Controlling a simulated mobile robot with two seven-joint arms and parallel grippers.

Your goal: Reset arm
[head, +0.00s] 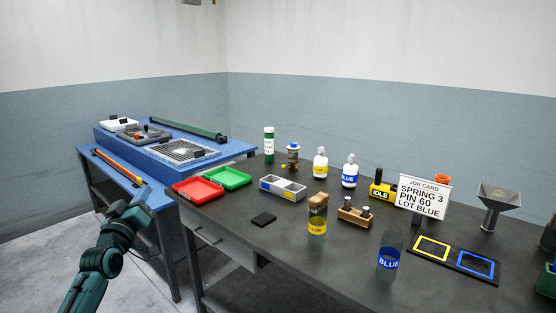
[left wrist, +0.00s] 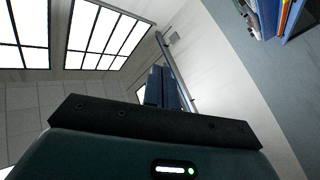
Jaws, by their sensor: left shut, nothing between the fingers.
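My left arm comes in from the lower left of the head view, raised in front of the blue bench. My left gripper (head: 143,192) points up and away near the front left of the dark table (head: 270,235), apart from everything on it. It is shut and empty. In the left wrist view its closed fingers (left wrist: 168,88) point toward a pale wall and ceiling. My right gripper does not show in either view.
Bottles, jars and a job card sign (head: 423,196) stand across the table. A blue bench (head: 135,167) stands behind left. Floor is open at left.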

